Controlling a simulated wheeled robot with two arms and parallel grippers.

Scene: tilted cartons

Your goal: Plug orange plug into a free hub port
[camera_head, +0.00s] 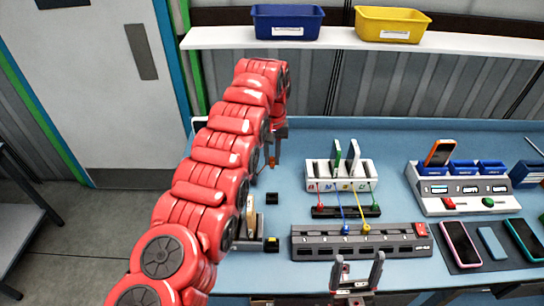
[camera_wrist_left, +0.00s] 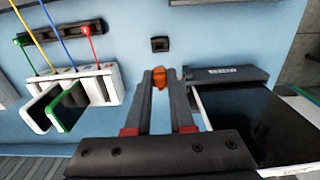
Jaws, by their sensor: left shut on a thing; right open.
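The orange plug (camera_head: 271,161) is at the fingertips of my left gripper (camera_head: 274,148), partly hidden by the arm. In the left wrist view the orange plug (camera_wrist_left: 158,77) shows between the two fingers of my left gripper (camera_wrist_left: 160,80), which is shut on it. The grey hub (camera_head: 305,242) lies on the blue table, well to the right of and nearer than the plug. A blue and a yellow cable end on its top row of ports; several other dark slots show no cable. My right gripper (camera_head: 357,272) is open and empty at the hub's near edge.
A white rack (camera_head: 312,181) with upright devices stands behind the hub, with a dark strip (camera_head: 330,211) between them. Small black blocks (camera_head: 272,198) sit left of the hub. Phones and a white station (camera_head: 440,205) fill the right side.

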